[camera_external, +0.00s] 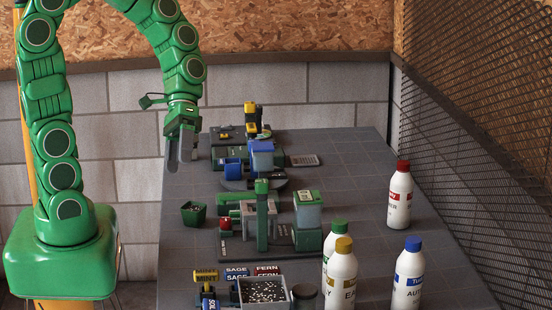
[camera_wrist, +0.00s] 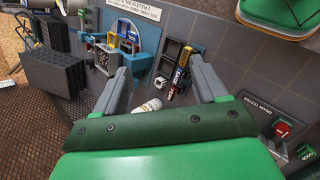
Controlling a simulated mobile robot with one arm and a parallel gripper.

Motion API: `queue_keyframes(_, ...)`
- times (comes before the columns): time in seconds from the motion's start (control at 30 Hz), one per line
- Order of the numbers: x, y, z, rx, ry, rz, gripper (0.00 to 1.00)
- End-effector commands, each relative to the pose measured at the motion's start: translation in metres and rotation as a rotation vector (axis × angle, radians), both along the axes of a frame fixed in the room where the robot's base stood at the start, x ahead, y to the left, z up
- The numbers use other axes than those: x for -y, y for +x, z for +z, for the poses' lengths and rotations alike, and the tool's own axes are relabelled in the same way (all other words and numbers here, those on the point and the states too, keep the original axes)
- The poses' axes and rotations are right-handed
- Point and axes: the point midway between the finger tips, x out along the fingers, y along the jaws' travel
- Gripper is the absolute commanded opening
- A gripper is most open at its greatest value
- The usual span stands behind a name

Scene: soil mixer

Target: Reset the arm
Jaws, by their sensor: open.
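My gripper (camera_external: 182,160) hangs from the arched green arm, fingers pointing down, above the left edge of the grey table (camera_external: 350,165). It is apart from the machines to its right. In the wrist view my gripper (camera_wrist: 160,72) shows two grey fingers spread wide. Nothing is held between them.
A dark green pot (camera_external: 193,213) stands near the left table edge. Several machines fill the table's middle. A grey tray of speckled soil (camera_external: 264,291) is at the front. A red-capped bottle (camera_external: 399,195) and other bottles stand right and front. The back right is clear.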

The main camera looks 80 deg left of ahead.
Motion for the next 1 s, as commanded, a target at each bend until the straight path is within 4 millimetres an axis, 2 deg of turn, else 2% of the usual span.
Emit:
queue_keyframes(0.03,-0.001,-0.013,-0.002,0.001,0.055,-0.046,0.72)
queue_keyframes(0.2,-0.016,-0.05,-0.006,-0.001,0.237,-0.174,0.72)
queue_keyframes(0.5,-0.035,-0.099,0.005,0.027,0.488,-0.342,0.72)
queue_keyframes(0.73,-0.041,-0.121,0.015,0.071,0.604,-0.412,0.72)
queue_keyframes(1.0,-0.043,-0.126,0.018,0.085,0.635,-0.427,0.72)
